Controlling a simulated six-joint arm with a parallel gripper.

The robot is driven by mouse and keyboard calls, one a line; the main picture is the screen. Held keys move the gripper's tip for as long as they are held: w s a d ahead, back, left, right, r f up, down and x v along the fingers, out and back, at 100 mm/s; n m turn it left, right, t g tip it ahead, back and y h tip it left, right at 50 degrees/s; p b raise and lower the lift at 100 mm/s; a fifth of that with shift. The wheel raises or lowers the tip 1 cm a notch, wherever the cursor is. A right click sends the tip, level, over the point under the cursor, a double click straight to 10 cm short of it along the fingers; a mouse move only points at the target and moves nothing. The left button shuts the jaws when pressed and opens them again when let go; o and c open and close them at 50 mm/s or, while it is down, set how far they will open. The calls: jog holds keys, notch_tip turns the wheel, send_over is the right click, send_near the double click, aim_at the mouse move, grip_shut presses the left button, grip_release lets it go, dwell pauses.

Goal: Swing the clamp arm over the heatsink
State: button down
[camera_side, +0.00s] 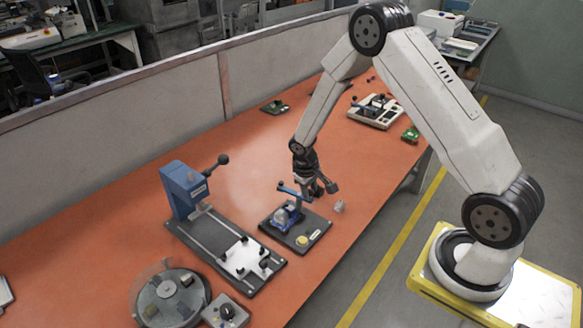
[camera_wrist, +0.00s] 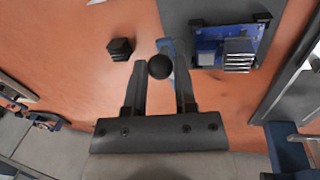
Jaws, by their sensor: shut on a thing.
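The clamp fixture (camera_side: 318,236) is a dark plate on the orange bench, carrying a blue clamp arm (camera_side: 288,190). In the wrist view the blue arm (camera_wrist: 168,47) ends in a black ball knob (camera_wrist: 160,66). My gripper (camera_wrist: 162,85) is shut on this knob, one finger on each side. In the side view my gripper (camera_side: 311,192) is low over the fixture. The heatsink (camera_wrist: 239,55) is a grey finned block on a blue circuit board (camera_wrist: 208,45). In the wrist view the arm lies left of the heatsink, not across it.
A blue press (camera_side: 184,190) with a long base stands left of the fixture. A round turntable (camera_side: 170,296) and a knob box (camera_side: 226,313) are at the front. A small grey piece (camera_side: 339,207) lies right of the fixture. The bench beyond is mostly clear.

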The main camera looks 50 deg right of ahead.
jog(key=n, duration=0.1)
jog(key=d+n, duration=0.1)
jog(key=n, duration=0.2)
jog(key=shift+w+d+n+t, duration=0.15)
jog(key=shift+d+n+t, duration=0.15)
jog(key=shift+t, duration=0.1)
jog(key=shift+w+d+n+t+y, duration=0.3)
jog(key=shift+w+n, duration=0.2)
jog(key=shift+n, duration=1.55)
jog(key=shift+w+d+n+t+y, duration=0.3)
jog(key=shift+w+n, duration=0.2)
jog(key=shift+n, duration=1.5)
jog(key=shift+w+d+n+t+y, duration=0.25)
jog(key=shift+w+d+n, duration=0.2)
jog(key=shift+n, duration=1.6)
jog(key=shift+c, duration=2.1)
grip_release()
jog(key=shift+r, duration=0.1)
jog(key=v, duration=0.7)
jog(key=shift+r, duration=0.3)
jog(key=shift+a, duration=0.15)
